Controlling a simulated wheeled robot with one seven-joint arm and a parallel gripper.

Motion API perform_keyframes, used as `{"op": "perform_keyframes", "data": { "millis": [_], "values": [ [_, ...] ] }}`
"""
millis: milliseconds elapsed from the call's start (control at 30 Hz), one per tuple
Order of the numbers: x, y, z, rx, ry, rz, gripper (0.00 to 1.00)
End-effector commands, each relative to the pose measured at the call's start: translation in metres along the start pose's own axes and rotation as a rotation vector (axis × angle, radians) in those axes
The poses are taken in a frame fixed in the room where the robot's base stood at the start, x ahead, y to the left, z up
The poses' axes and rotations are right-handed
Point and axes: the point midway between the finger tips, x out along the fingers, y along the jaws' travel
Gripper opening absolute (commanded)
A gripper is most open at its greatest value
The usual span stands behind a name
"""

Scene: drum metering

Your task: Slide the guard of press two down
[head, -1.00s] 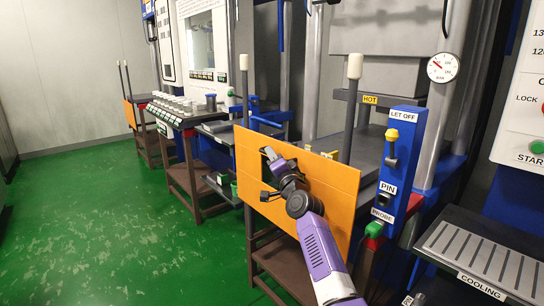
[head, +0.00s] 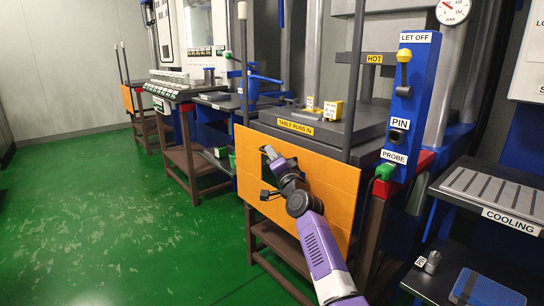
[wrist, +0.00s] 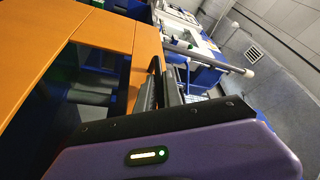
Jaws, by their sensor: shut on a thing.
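The guard is an orange panel (head: 320,190) across the front of the press that carries the HOT sign (head: 375,59). It runs between two dark upright posts (head: 354,70). Its top edge is just below the TABLE RUNS IN label (head: 296,127). My gripper (head: 268,153) is shut on the guard near its upper left part, at a dark opening. In the wrist view the orange guard (wrist: 95,30) fills the upper left, and my gripper's dark fingers (wrist: 163,90) are beside its edge. The exact grip point is partly hidden.
A blue LET OFF column (head: 413,110) with a yellow lever stands to the right. A COOLING rack (head: 490,195) is at the far right. Another bench (head: 170,90) stands at the back left. The green floor (head: 110,220) on the left is clear.

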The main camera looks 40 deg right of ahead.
Motion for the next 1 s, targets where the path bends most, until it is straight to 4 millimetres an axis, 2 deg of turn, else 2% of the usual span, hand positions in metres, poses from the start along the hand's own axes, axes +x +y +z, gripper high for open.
{"op": "perform_keyframes", "data": {
  "millis": [33,300,333,367,1000],
  "values": [
    [-0.002,0.0067,0.0051,0.004,-0.007,0.008,0.0],
    [-0.0026,0.0088,0.0063,0.005,-0.01,0.012,0.0],
    [-0.0027,0.0091,0.0065,0.005,-0.01,0.012,0.15],
    [-0.0028,0.0094,0.0067,0.005,-0.011,0.013,0.2],
    [-0.0019,0.0044,0.0024,0.003,-0.004,0.006,0.2]
  ]
}}
